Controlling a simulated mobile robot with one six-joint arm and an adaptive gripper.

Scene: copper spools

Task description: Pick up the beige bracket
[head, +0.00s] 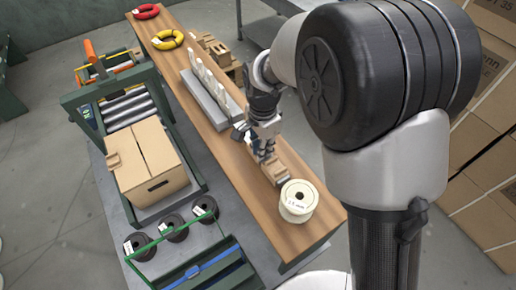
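My gripper (264,150) points down low over the wooden bench, between the grey rack and the cream spool. A small tan-brown piece (275,169) lies on the bench right below the fingertips; it may be the beige bracket, but it is partly hidden and too small to tell its shape. I cannot tell whether the fingers touch it or how far apart they are.
The long bench (222,148) also holds a cream spool (298,201), a grey rack with white uprights (212,97), brown blocks (217,52), and yellow (168,39) and red (146,11) coils. A cardboard box (150,163) stands left; dark spools (173,228) sit in front of it.

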